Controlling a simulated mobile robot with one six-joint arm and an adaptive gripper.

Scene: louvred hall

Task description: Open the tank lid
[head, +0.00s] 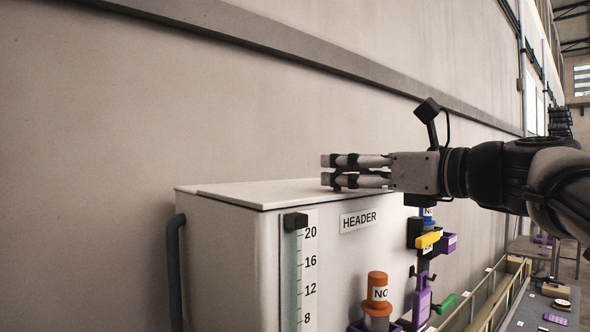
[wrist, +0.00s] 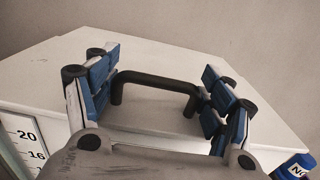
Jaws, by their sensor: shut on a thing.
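The tank (head: 225,250) is a large white box labelled HEADER, with a scaled level gauge (head: 300,260) on its front. Its flat white lid (head: 245,192) lies level on top, with no clear gap at the front edge. In the wrist view the lid (wrist: 60,80) carries a black bar handle (wrist: 155,79). My gripper (head: 326,170) is low over the lid, reaching in from the right. In the wrist view its blue-padded fingers (wrist: 160,78) stand at both ends of the handle and are shut on it. The head view hides the handle behind the fingers.
A plain wall (head: 120,100) with a grey rail runs behind the tank. A dark pipe (head: 175,265) stands at the tank's left side. An orange capped fitting (head: 377,290) and several coloured valves and tags crowd its right front. Above the lid is free.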

